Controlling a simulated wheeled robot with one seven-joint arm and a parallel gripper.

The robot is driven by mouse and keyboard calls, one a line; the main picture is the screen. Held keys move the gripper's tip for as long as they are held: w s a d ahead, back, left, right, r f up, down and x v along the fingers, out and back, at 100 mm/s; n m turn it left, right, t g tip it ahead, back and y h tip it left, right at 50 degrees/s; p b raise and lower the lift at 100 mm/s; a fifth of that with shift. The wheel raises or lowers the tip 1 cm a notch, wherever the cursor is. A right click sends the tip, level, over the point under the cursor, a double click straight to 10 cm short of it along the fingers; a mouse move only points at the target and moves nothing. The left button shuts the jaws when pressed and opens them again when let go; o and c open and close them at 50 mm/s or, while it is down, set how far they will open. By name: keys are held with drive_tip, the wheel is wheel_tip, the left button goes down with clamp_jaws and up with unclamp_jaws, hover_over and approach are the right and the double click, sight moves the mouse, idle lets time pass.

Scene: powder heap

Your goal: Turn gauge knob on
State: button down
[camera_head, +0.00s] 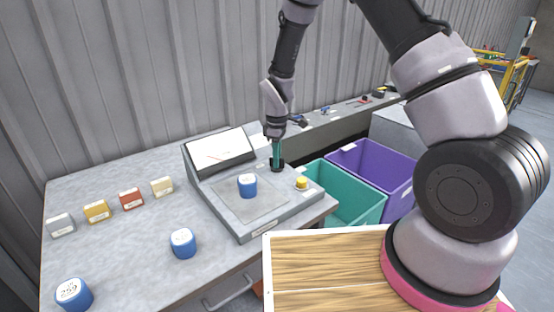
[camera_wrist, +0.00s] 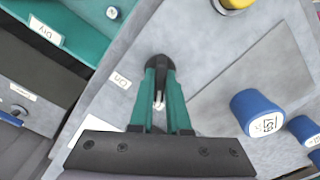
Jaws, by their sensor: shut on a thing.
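The gauge (camera_head: 232,222) is a grey console on the table with a tilted white dial screen (camera_head: 217,149) showing a thin red line. Its dark knob (camera_head: 278,168) is at the back right, beside the screen. My gripper (camera_head: 276,160) points down with its teal fingers shut on the knob. In the wrist view the fingers (camera_wrist: 159,78) close around the dark knob (camera_wrist: 158,62), mostly hidden by them. A small label (camera_wrist: 121,79), seemingly reading "On", lies beside it.
A blue container (camera_head: 247,186) stands on the gauge's plate, with a yellow button (camera_head: 302,183) to its right. More blue containers (camera_head: 183,243) and several coloured blocks (camera_head: 96,211) are on the table. Teal (camera_head: 350,192) and purple (camera_head: 374,170) bins stand right.

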drive_tip(key=shift+m, duration=0.3)
drive_tip(key=m, duration=0.9)
drive_tip(key=shift+m, duration=2.1)
drive_tip(key=c, duration=0.9)
unclamp_jaws()
wheel_tip(320, 180, up, 11)
drive_tip(key=shift+f, duration=0.1)
